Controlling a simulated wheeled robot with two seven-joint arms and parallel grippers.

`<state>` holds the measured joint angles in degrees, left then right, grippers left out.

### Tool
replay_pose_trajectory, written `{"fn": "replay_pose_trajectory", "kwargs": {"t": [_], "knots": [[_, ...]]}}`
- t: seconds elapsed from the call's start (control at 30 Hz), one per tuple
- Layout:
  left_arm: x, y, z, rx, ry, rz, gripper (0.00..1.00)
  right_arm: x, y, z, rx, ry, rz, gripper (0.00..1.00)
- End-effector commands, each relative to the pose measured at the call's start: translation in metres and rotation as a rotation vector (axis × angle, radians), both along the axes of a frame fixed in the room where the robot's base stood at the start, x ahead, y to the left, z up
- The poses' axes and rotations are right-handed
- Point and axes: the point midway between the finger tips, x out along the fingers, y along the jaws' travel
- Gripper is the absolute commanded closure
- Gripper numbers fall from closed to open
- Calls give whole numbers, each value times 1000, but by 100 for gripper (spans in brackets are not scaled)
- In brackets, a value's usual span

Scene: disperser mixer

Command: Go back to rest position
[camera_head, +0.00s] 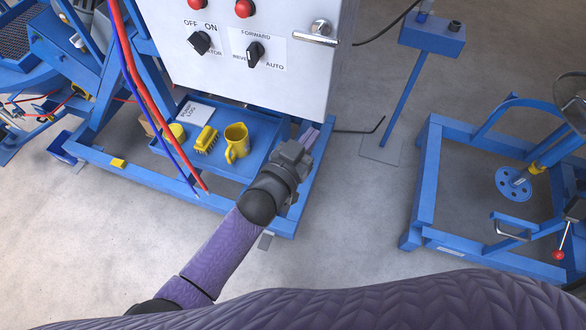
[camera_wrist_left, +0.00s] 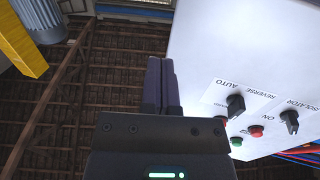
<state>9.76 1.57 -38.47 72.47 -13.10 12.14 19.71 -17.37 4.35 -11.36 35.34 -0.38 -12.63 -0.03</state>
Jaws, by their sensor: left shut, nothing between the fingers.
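My left gripper (camera_head: 309,138) is in the head view at the end of my purple arm, in front of the lower right part of the control cabinet (camera_head: 300,85). Its fingers are shut with nothing between them. In the left wrist view the closed fingers (camera_wrist_left: 159,85) point up toward the roof, apart from the cabinet (camera_wrist_left: 250,50) at right. The cabinet carries an isolator switch (camera_head: 200,42) and a forward/reverse/auto switch (camera_head: 255,54). The switches also show in the wrist view. My right gripper is not in view.
Red and blue hoses (camera_head: 140,85) hang at left. A blue mixer frame (camera_head: 428,180) stands at right. Bare floor (camera_head: 345,225) lies between.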

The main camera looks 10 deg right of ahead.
Motion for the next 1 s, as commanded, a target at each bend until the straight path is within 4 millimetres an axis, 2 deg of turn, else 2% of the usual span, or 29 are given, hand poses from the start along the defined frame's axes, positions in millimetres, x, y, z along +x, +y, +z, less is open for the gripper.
{"fn": "replay_pose_trajectory", "kwargs": {"t": [0.3,0.53,0.6,0.67,0.77,0.8,0.83,0.9,0.97,1.0], "knots": [[-54,28,-1,2,4,0,100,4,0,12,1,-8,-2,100],[-65,34,-2,3,2,0,100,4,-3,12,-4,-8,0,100],[-65,38,-15,19,23,12,100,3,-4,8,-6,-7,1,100],[-65,48,-47,58,80,44,100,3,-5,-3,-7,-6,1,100],[-75,81,-138,178,255,132,100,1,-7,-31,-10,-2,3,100],[-85,99,-179,235,341,170,100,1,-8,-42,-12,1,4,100],[-95,111,-208,275,407,197,100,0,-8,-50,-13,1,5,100],[-124,142,-271,368,564,254,100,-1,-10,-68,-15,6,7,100],[-157,169,-321,444,705,297,100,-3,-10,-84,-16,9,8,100],[-183,185,-351,493,800,321,100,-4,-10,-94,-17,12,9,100]]}}
